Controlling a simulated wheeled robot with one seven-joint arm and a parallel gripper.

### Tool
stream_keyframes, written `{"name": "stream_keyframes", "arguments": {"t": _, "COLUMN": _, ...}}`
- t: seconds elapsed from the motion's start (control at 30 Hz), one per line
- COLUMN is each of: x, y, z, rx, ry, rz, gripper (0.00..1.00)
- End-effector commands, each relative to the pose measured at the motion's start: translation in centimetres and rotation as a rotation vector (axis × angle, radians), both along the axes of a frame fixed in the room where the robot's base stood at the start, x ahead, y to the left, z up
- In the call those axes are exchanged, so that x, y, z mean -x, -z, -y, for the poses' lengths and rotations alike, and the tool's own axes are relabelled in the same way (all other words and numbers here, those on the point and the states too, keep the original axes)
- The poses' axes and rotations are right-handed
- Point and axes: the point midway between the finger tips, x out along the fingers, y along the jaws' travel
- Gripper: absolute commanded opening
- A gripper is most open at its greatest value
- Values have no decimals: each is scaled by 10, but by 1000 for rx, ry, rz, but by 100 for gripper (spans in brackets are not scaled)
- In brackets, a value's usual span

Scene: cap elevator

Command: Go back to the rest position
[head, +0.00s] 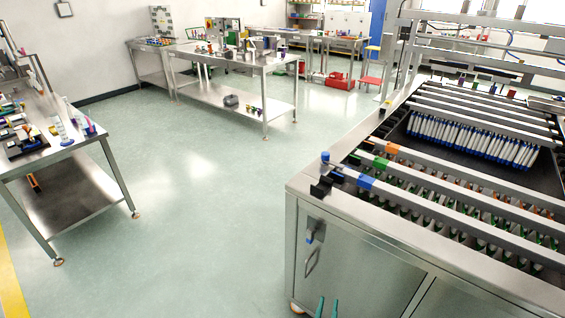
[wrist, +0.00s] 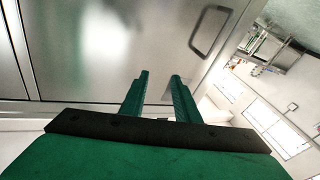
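My gripper (head: 328,307) shows only as two green fingertips at the bottom edge of the head view, low in front of the steel cabinet (head: 355,262). In the wrist view my gripper (wrist: 158,82) has its two green fingers apart with nothing between them. The cabinet front (wrist: 95,50) fills much of the wrist view, with a door handle (wrist: 211,32) to the upper right of the fingers. The rest of my arm is hidden.
The cap elevator's top carries several rails (head: 455,178) and a row of blue-and-white tubes (head: 470,140). A steel table (head: 75,165) stands at the left and a long workbench (head: 235,65) at the back. The green floor (head: 200,200) between them is clear.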

Motion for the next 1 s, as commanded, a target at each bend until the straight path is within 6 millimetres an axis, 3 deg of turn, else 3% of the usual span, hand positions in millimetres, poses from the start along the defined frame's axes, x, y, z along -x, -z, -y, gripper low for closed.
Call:
{"name": "stream_keyframes", "arguments": {"t": 0.03, "x": 19, "y": -4, "z": 8, "rx": 22, "ry": -20, "rz": -6, "gripper": 29}}
{"name": "stream_keyframes", "arguments": {"t": 0.13, "x": 50, "y": -13, "z": 12, "rx": 51, "ry": -63, "rz": -22, "gripper": 29}}
{"name": "stream_keyframes", "arguments": {"t": 0.37, "x": 128, "y": -31, "z": 2, "rx": 81, "ry": -161, "rz": -78, "gripper": 29}}
{"name": "stream_keyframes", "arguments": {"t": 0.77, "x": 268, "y": -72, "z": -58, "rx": 15, "ry": -282, "rz": -207, "gripper": 29}}
{"name": "stream_keyframes", "arguments": {"t": 1.0, "x": 339, "y": -118, "z": -106, "rx": -85, "ry": -307, "rz": -279, "gripper": 29}}
